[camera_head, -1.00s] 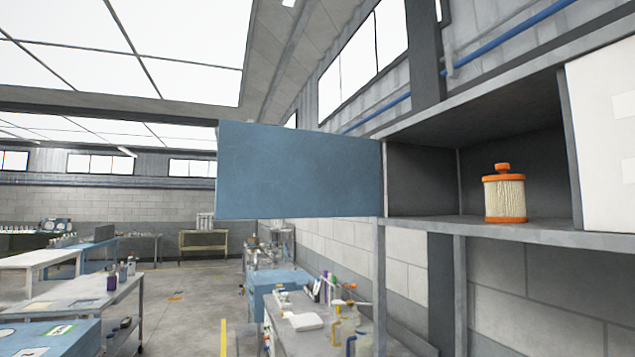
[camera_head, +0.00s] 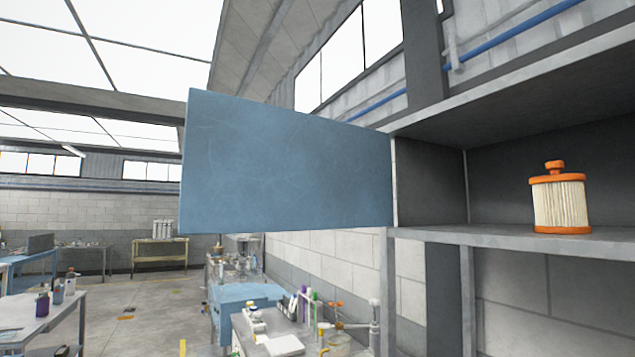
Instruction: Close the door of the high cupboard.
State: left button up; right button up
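The high cupboard (camera_head: 468,239) is at the right, with an open grey compartment. Its blue door (camera_head: 285,165) stands wide open, hinged at the cupboard's left side and reaching out to the left. An orange and cream filter (camera_head: 561,198) stands upright on the shelf inside. Neither of my grippers shows in the head view.
Below the door, a workbench (camera_head: 300,342) with bottles and tools runs along the wall, with a blue cabinet (camera_head: 245,295) beyond it. Another table (camera_head: 45,315) stands at the left. Open floor (camera_head: 140,310) lies between them.

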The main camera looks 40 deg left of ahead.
aim_at(248, 165)
jog(key=j+z, duration=0.2)
jog(key=j, duration=0.5)
jog(key=j+z, duration=0.25)
jog(key=j, duration=0.5)
jog(key=k+j+z, duration=0.2)
jog(key=j, duration=0.5)
jog(key=j+z, duration=0.5)
jog(key=j, duration=0.85)
jog(key=k+j+u, duration=0.1)
